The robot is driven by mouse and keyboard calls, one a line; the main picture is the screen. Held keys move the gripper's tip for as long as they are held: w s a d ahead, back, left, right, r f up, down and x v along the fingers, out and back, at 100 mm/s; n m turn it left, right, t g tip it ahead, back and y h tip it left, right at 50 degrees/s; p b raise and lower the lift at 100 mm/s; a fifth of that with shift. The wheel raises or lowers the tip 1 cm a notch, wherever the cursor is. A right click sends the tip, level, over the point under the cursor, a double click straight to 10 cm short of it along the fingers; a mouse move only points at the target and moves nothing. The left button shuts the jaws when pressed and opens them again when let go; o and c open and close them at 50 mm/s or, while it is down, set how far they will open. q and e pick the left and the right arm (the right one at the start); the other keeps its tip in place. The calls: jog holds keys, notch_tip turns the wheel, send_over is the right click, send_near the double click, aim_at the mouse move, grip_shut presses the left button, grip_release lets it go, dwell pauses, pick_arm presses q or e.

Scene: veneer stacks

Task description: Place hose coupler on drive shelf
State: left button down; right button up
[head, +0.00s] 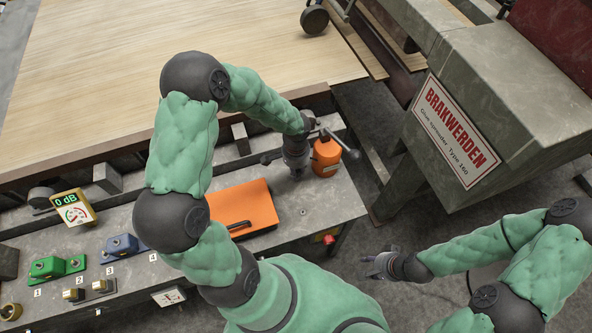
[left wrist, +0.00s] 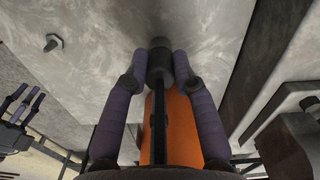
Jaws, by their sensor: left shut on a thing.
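My left gripper (head: 293,172) points down at the right end of the grey bench top (head: 325,208), beside an orange cylinder (head: 327,152). In the left wrist view its purple fingers (left wrist: 160,58) are shut on a dark grey cylindrical piece (left wrist: 159,68), which looks like the hose coupler. In the head view my gripper hides most of this piece. Whether it touches the bench I cannot tell. No part is clearly marked as the drive shelf. My right gripper (head: 376,266) is off the bench's front edge, empty, its fingers apart; it also shows in the left wrist view (left wrist: 22,108).
An orange flat cover (head: 235,205) with a black handle lies left of my left gripper. Numbered green (head: 55,267) and blue (head: 122,246) fixtures and a dB meter (head: 73,208) stand further left. A grey machine (head: 500,110) stands right across a gap. Veneer sheets (head: 110,80) lie behind.

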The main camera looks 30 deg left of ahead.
pick_arm(q)
jog(key=shift+f, duration=0.15)
jog(key=c, duration=1)
grip_release()
jog(key=shift+r, duration=0.3)
notch_tip(320, 180, up, 12)
jog(key=p, duration=0.4)
jog(key=shift+f, duration=0.15)
